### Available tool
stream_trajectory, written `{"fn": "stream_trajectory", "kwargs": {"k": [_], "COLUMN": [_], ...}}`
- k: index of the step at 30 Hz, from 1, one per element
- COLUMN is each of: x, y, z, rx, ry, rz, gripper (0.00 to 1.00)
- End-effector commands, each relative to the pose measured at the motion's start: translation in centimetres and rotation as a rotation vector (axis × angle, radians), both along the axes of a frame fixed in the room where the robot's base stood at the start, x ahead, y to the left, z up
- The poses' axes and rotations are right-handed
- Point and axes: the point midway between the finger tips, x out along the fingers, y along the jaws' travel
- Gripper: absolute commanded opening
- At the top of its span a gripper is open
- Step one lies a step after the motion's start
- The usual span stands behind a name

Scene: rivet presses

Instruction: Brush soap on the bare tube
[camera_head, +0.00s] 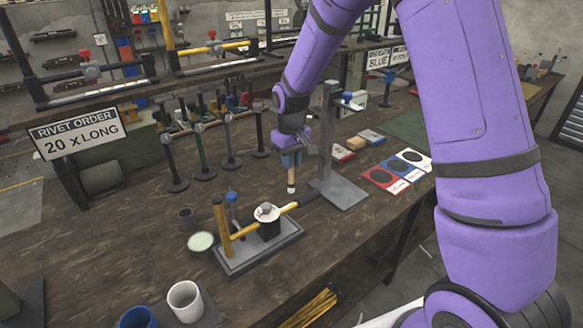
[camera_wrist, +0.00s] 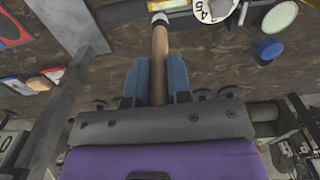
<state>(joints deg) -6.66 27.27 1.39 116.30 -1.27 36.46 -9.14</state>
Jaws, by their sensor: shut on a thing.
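My gripper (camera_head: 291,157) is shut on a brush (camera_head: 291,181), which has a wooden handle and a pale tip. The brush hangs nearly upright, tip down, above and behind the bench fixture. In the wrist view the brush (camera_wrist: 160,55) stands out between my two blue fingers, its white tip near a yellow bar (camera_wrist: 181,4). In the head view a yellow tube (camera_head: 244,231) runs across the fixture, with a dark end at the right; I cannot tell whether the tip touches it. A dish of pale green soap (camera_head: 201,242) sits left of the fixture; it also shows in the wrist view (camera_wrist: 280,17).
The fixture base (camera_head: 252,254) carries a dial (camera_head: 266,212). A grey post on a plate (camera_head: 341,192) stands close right of my gripper. Several stands are behind left. White (camera_head: 186,300) and blue cups are in front; coloured cards (camera_head: 398,170) lie right.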

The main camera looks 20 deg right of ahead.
Motion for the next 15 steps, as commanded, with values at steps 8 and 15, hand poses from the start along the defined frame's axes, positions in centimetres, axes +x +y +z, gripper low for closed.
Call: {"fn": "stream_trajectory", "kwargs": {"k": [8, 15], "x": [0.1, 0.1], "y": [0.1, 0.1], "z": [2.3, 2.7], "rx": [0.001, 0.0], "ry": [-0.002, 0.0], "rz": [-0.001, -0.001], "gripper": [0.0, 0.0]}}
